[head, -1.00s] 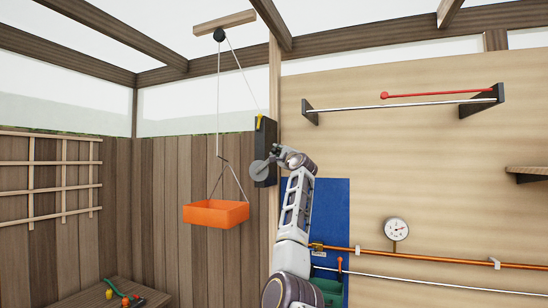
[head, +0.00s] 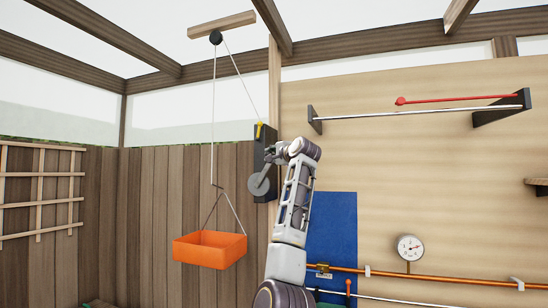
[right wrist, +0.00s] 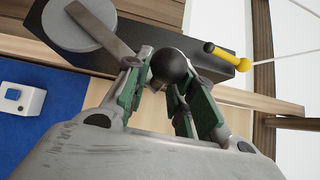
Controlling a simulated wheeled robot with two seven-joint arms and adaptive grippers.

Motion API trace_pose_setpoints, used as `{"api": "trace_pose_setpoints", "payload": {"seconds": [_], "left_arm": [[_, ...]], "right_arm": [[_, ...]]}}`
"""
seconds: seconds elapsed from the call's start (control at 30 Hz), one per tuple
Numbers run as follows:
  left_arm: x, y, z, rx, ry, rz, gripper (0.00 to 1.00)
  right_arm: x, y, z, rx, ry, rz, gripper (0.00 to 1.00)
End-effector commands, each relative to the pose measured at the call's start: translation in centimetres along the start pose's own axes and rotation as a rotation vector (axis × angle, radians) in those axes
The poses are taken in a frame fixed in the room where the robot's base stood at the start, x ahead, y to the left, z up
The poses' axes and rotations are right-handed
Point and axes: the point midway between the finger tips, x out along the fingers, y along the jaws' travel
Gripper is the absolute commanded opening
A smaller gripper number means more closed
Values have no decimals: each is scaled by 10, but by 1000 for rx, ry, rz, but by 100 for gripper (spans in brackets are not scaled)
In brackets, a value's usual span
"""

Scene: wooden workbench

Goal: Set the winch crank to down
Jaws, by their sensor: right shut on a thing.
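The winch (head: 262,137) is a dark upright plate on the wooden post, with a grey round drum (head: 259,186) low on its face. In the right wrist view the crank (right wrist: 98,32) is a flat grey arm running from the drum (right wrist: 78,22) to a black ball knob (right wrist: 170,66). My right gripper (head: 270,155) is shut on this knob, its green-padded fingers on either side. In the head view the crank's arm and knob are mostly hidden by the gripper. An orange tray (head: 208,252) hangs on a rope from a pulley (head: 215,37). My left gripper is not in view.
A yellow handle with a black end (right wrist: 222,53) sits on the winch plate close to the fingers. To the right are a blue panel (head: 333,225), a gauge (head: 410,247), a copper pipe (head: 450,276) and a rail (head: 410,112).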

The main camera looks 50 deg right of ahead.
Motion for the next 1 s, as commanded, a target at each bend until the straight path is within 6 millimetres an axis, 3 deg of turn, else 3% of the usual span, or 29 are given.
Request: {"api": "trace_pose_setpoints", "payload": {"seconds": [0.47, 0.5, 0.57, 1.0], "left_arm": [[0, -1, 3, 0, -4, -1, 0], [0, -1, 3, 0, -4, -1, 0], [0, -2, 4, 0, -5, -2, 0], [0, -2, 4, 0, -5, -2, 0]], "right_arm": [[2, 5, 3, -10, -2, 18, 0], [2, 5, 3, -10, -2, 18, 28], [2, 5, 3, -10, -2, 18, 35], [0, 2, 2, -7, -1, 11, 35]]}}
